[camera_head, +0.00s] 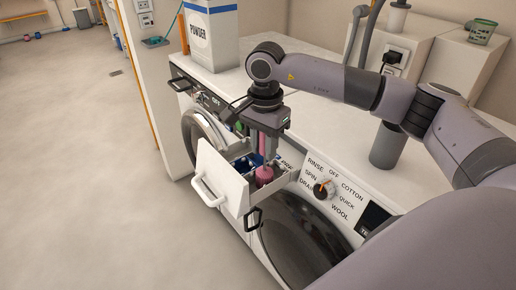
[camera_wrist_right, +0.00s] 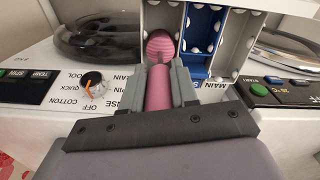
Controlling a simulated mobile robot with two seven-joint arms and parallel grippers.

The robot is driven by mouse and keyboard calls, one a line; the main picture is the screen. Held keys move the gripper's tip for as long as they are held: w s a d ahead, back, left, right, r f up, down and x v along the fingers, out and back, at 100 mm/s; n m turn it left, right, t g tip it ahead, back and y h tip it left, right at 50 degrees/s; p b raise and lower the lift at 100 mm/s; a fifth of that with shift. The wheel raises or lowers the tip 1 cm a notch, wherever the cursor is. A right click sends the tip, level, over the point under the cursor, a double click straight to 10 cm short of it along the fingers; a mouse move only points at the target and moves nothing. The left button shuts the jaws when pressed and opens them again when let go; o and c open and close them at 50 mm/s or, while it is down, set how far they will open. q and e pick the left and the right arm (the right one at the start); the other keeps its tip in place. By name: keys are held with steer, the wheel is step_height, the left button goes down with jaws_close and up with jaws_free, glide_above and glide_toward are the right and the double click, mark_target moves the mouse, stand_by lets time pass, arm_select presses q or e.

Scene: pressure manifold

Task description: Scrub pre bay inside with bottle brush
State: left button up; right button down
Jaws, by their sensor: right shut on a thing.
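My right gripper (camera_head: 268,152) is over the pulled-out detergent drawer (camera_head: 222,180), pointing down. It is shut on the pink handle of the bottle brush (camera_wrist_right: 158,88). The brush's ridged pink head (camera_head: 264,174) is at the end compartment nearest the dial, and it appears to be inside it. The wrist view shows the head (camera_wrist_right: 160,45) between that compartment's walls, with white spots along them. The blue middle compartment (camera_wrist_right: 200,40) is beside it, also with white spots. A "MAIN" label is partly visible by the blue compartment; no "PRE" label is readable. My left gripper is not in view.
The dial (camera_head: 323,189) and the round door (camera_head: 300,232) are right of and below the drawer. A powder box (camera_head: 212,38) stands on the white worktop (camera_head: 315,125). A second machine is at left. The floor in front is clear.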

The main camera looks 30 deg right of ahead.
steer(key=shift+w+d, duration=0.15)
steer(key=shift+d, duration=1.8)
steer(key=shift+a, duration=4.25)
steer(key=shift+d, duration=4.25)
steer(key=shift+a, duration=4.25)
steer(key=shift+s+d, duration=0.2)
steer(key=shift+d, duration=1.95)
steer(key=shift+r, duration=0.1)
steer(key=shift+r+p, duration=2.35)
steer(key=shift+r, duration=1.2)
